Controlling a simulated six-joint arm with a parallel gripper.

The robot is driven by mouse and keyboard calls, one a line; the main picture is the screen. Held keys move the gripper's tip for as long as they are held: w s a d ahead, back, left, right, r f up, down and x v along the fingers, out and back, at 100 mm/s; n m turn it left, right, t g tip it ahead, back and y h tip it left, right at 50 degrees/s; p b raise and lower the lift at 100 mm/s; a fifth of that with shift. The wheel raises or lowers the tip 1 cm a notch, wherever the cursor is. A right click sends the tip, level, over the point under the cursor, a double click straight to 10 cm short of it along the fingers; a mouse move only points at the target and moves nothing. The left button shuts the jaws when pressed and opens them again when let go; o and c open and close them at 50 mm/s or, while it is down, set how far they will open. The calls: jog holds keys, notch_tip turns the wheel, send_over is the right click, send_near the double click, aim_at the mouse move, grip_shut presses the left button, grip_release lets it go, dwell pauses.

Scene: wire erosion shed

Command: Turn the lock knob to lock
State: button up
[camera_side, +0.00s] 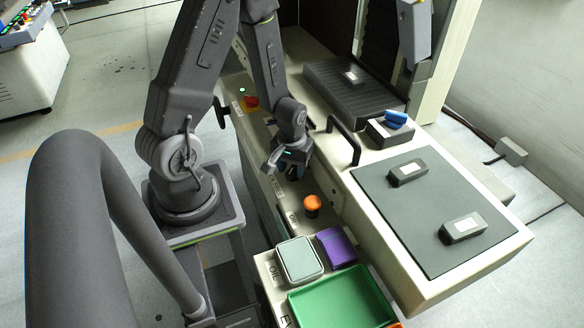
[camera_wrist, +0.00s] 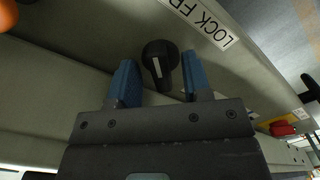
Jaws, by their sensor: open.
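The lock knob (camera_wrist: 160,64) is a black round knob with a bar grip and a white pointer line. In the wrist view it sits between the two blue fingers of my gripper (camera_wrist: 157,83), which are open with a gap on each side. A label beginning "LOCK" (camera_wrist: 203,22) is on the panel beside the knob. In the side view my gripper (camera_side: 288,168) is low over the front ledge of the machine, and the knob is hard to make out behind it.
An orange mushroom knob (camera_side: 312,204) stands near my gripper. A red button (camera_side: 251,101) is farther back on the ledge. A black bar handle (camera_side: 344,139) rises to the right.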

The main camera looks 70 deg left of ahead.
jog(key=shift+f, duration=0.2)
jog(key=shift+c, duration=0.4)
grip_shut()
